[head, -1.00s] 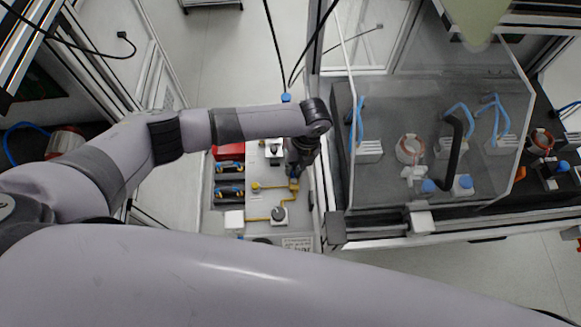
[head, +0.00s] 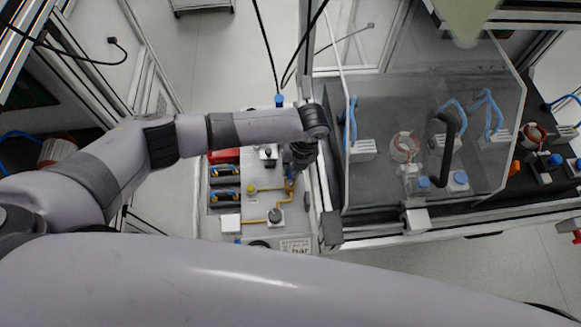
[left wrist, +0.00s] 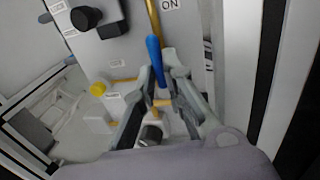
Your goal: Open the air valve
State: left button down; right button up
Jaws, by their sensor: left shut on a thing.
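The air valve's blue lever (left wrist: 155,58) shows in the left wrist view, beside a brass pipe (left wrist: 154,18) on a light panel (left wrist: 120,60) near a label reading ON. My left gripper (left wrist: 163,82) is shut on the lower part of this lever, with a finger on each side. In the head view my left gripper (head: 300,156) hangs over the right side of the panel, above a blue and brass fitting (head: 290,186). The arm's end hides part of the valve there. My right gripper is not in view.
A clear-walled enclosure (head: 385,105) with a black handle (head: 447,150) stands close to the right of my left gripper. Open floor lies behind.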

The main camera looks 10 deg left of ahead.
pick_arm(q)
jog(key=c, duration=1.7)
grip_release()
jog(key=shift+o, duration=0.2)
